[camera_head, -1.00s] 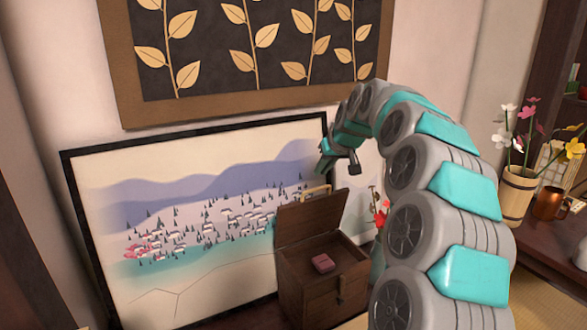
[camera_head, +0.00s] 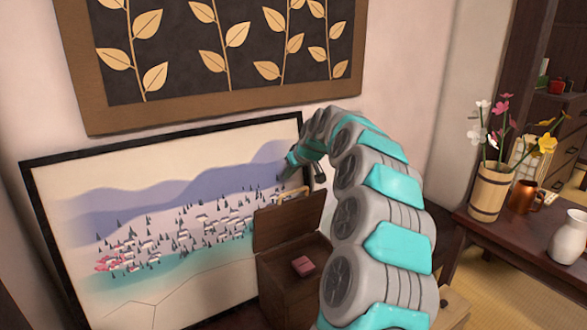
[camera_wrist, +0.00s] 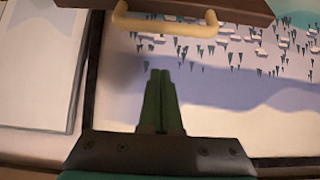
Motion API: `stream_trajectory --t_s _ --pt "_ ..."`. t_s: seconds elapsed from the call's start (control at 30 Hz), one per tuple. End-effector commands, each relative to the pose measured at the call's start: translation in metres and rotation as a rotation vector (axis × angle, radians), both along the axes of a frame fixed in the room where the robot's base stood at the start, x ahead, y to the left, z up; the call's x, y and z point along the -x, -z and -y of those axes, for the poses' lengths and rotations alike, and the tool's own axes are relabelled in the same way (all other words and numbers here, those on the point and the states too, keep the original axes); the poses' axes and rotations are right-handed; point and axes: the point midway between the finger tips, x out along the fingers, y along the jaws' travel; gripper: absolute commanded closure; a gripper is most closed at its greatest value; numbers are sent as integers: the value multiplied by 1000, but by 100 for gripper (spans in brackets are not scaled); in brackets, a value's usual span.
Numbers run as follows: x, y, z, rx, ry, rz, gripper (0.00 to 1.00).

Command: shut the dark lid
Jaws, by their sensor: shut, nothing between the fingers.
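The dark wooden box (camera_head: 285,290) stands in front of the landscape panel. Its dark lid (camera_head: 289,222) is open, raised at the back of the box, with a pale curved handle (camera_head: 294,194) on its upper edge. In the wrist view, the handle (camera_wrist: 165,27) and the lid edge (camera_wrist: 190,6) show at the top. My gripper (camera_wrist: 161,75) is shut and empty, its fingers pointing towards the handle but apart from it in the picture. In the head view, my gripper (camera_head: 300,180) is small and partly hidden, close by the raised lid's top.
A small pink block (camera_head: 302,266) lies in the box's top. The landscape panel (camera_head: 150,215) stands close behind the lid. To the right, a low table (camera_head: 510,243) bears a flower bucket (camera_head: 487,195), a copper mug (camera_head: 523,197) and a white vase (camera_head: 568,238).

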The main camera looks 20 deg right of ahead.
Motion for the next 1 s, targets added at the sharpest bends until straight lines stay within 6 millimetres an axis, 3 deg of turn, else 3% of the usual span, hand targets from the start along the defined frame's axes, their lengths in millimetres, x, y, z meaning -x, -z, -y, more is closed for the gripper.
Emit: stream_trajectory --t_s 0.1,0.6,1.0 --pt "-7 10 -2 0 0 -1 100" --pt "28 22 5 0 0 1 100" --pt "29 23 5 0 -1 1 100"
